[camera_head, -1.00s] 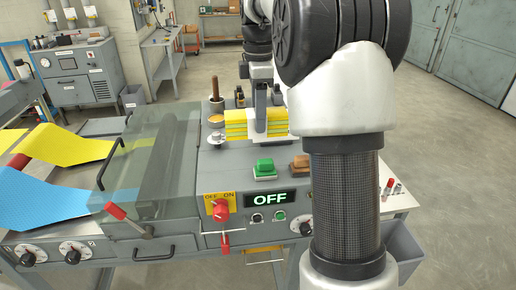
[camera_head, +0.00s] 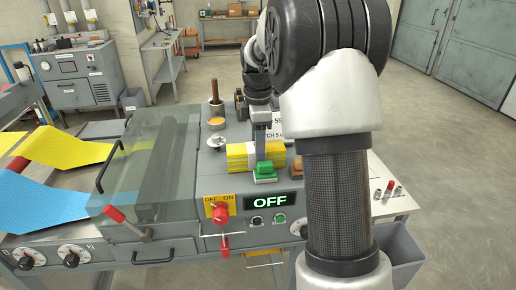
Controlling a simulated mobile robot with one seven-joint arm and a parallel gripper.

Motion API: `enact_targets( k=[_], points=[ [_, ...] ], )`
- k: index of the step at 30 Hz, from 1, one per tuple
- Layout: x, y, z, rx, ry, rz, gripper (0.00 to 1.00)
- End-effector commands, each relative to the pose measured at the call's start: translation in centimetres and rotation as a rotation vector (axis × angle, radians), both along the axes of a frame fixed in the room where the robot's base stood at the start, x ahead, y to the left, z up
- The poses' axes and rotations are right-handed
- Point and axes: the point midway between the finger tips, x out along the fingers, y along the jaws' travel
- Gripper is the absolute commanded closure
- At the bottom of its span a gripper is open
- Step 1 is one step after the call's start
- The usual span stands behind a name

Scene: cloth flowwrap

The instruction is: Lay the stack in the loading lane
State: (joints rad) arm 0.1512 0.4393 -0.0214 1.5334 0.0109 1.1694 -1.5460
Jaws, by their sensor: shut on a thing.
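A yellow stack of folded cloths (camera_head: 238,157) is above the grey machine top, just behind the green button. My gripper (camera_head: 262,158) is shut on the stack, with one grey finger across its near side. The far finger is hidden. I cannot tell whether the stack's underside touches the surface. No loading lane can be clearly made out; part of the machine top is hidden by the stack and my arm.
The green button (camera_head: 265,171) is close in front of the stack. A clear cover (camera_head: 150,165) stands to the left. A silver knob (camera_head: 216,141), a pot with a brown handle (camera_head: 215,108) and a white sign (camera_head: 277,123) are behind. The panel reads OFF (camera_head: 269,202).

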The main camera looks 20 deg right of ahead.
Motion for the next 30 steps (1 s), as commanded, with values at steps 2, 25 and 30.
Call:
enact_targets(
  k=[2,25,30],
  points=[
    [0.0,0.0,-0.1,0.0,0.0,0.0,0.79],
    [-0.1,0.0,0.2,0.001,0.006,0.0,0.49],
    [0.0,0.0,3.6,0.0,-0.002,-0.001,0.49]
  ],
)
